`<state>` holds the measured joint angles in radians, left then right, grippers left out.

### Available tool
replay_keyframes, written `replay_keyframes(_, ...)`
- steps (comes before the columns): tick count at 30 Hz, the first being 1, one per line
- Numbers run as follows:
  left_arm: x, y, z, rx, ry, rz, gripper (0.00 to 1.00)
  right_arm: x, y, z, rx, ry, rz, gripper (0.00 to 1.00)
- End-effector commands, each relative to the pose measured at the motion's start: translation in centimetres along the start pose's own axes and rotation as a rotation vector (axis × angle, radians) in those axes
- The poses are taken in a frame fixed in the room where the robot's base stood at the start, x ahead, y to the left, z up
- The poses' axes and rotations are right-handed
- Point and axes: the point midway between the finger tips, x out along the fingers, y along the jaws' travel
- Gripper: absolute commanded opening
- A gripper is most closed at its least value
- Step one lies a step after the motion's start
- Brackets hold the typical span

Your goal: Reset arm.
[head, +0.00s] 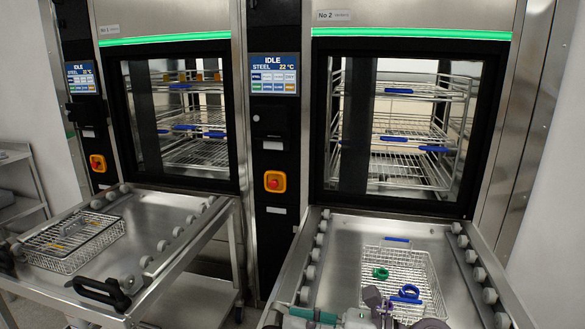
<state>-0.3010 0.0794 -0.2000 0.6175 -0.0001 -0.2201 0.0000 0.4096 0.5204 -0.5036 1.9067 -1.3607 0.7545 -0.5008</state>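My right gripper (388,308) shows at the bottom edge, with mauve-grey parts over the near side of a wire basket (430,262). It is cut off by the frame, and I cannot tell whether its fingers are apart. The basket lies on the right cart (340,240) in front of washer No 2. A green ring-shaped piece (380,273) and a blue piece (407,293) are in the basket, close to the gripper. I cannot tell whether the gripper touches the basket. My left gripper is not in view.
Two washers with closed glass doors (180,115) (400,130) stand behind, displays reading IDLE. A left cart (150,215) carries another wire basket (75,240) and has black handles (100,292). A red emergency button (274,182) sits between the washers. A grey rack (20,185) stands far left.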

Motion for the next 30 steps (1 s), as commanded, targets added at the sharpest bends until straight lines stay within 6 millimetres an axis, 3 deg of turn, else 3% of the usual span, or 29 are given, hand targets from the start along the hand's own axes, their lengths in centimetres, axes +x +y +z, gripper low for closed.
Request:
replay_keyframes(2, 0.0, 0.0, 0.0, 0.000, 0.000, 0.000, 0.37, -0.6, 1.0, 2.9, 0.218, -0.276, 0.003, 0.31)
replay_keyframes(5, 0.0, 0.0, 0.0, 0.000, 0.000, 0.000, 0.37, -3.5, 0.0, 5.7, 0.518, -0.602, -0.030, 0.31)
replay_keyframes(7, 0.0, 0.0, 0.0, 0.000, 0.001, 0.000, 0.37, -6.5, -1.8, 6.2, 0.741, -0.817, -0.075, 0.31)
replay_keyframes(9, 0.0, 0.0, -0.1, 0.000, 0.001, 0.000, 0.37, -9.8, -4.0, 5.0, 0.976, -1.020, -0.140, 0.31)
replay_keyframes(11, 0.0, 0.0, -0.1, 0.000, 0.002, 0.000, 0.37, -12.7, -5.8, 2.8, 1.180, -1.181, -0.210, 0.31)
replay_keyframes(13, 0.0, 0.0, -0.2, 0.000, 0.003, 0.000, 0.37, -15.9, -7.4, -1.3, 1.419, -1.356, -0.315, 0.31)
replay_keyframes(16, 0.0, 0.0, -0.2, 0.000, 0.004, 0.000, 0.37, -19.3, -8.0, -8.1, 1.723, -1.554, -0.484, 0.31)
replay_keyframes(18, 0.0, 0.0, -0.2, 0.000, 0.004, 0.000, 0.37, -20.8, -7.3, -12.5, 1.898, -1.654, -0.605, 0.31)
replay_keyframes(21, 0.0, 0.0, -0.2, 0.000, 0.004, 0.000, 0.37, -22.2, -5.6, -17.6, 2.085, -1.748, -0.763, 0.31)
replay_keyframes(27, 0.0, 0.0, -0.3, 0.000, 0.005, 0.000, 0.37, -23.4, -1.5, -24.3, 2.329, -1.843, -1.023, 0.31)
replay_keyframes(28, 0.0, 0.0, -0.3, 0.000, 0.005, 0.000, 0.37, -23.6, -0.8, -25.1, -2.302, 1.807, 1.036, 0.31)
replay_keyframes(30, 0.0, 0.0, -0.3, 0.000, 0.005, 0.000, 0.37, -23.8, 0.7, -26.7, -2.241, 1.729, 1.059, 0.31)
